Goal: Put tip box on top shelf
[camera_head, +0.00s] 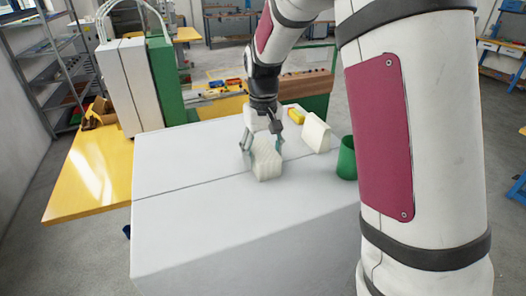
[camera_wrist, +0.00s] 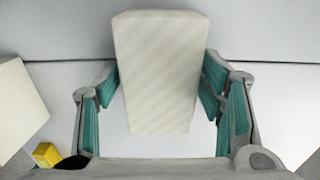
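A cream block-shaped box (camera_head: 267,166), probably the tip box, stands on the white table (camera_head: 190,205). It also fills the middle of the wrist view (camera_wrist: 160,75). My gripper (camera_head: 262,143) points down over it, with one finger on each side. In the wrist view, the green finger pads of my gripper (camera_wrist: 161,80) flank the box. Gaps show lower down, but whether the fingertips touch it is unclear. I cannot see any lift off the table. Metal shelving (camera_head: 52,55) stands at the far left; whether it is the task's shelf is unclear.
Beside the box are another cream block (camera_head: 315,134), a small yellow block (camera_head: 296,117) and a green cup (camera_head: 347,158). White and green upright panels (camera_head: 128,84) rise behind a yellow table (camera_head: 93,172) at left. The white table's front left is clear.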

